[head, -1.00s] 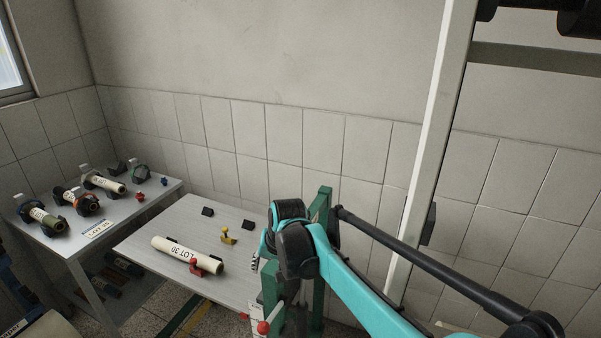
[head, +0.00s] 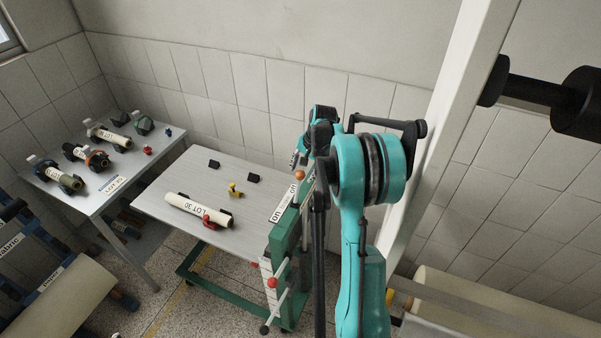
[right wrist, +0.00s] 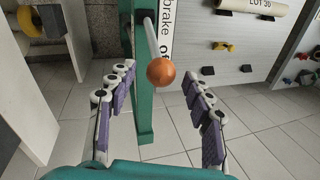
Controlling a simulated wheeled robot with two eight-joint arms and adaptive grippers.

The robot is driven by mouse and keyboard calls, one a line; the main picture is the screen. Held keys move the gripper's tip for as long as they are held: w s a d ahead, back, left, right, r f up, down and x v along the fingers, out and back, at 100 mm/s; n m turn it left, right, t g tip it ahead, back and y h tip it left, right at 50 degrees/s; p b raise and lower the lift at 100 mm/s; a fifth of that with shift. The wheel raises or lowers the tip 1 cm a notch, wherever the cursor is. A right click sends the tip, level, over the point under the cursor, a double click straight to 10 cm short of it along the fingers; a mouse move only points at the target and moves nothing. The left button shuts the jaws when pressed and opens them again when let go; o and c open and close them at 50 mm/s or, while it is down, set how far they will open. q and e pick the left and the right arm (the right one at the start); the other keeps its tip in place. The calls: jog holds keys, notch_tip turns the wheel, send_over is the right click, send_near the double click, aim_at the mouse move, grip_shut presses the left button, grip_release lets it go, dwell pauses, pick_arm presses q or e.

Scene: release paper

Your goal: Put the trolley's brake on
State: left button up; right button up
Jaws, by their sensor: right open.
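The trolley has a grey top (head: 160,195) and a green frame (head: 285,245). A pale strip (head: 283,203) on its right end carries lettering; in the right wrist view the strip (right wrist: 167,40) reads "brake" and part of "off". A pale lever (right wrist: 150,38) with an orange ball knob (right wrist: 160,72) lies beside the strip, the knob near the "off" end. The knob also shows in the head view (head: 300,175). My right gripper (head: 298,158) is open and empty. In its wrist view the knob appears between the spread fingertips, with no clear contact. My left gripper is out of view.
On the trolley lie a white LOT 30 roll (head: 185,207), a red clamp (head: 210,223), a yellow piece (head: 235,190) and black blocks. A second table (head: 75,205) with rolls stands left. A white post (head: 440,130) rises at right.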

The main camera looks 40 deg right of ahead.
aim_at(298, 189)
jog(key=x, duration=0.3)
jog(key=shift+w+f, duration=0.1)
grip_shut()
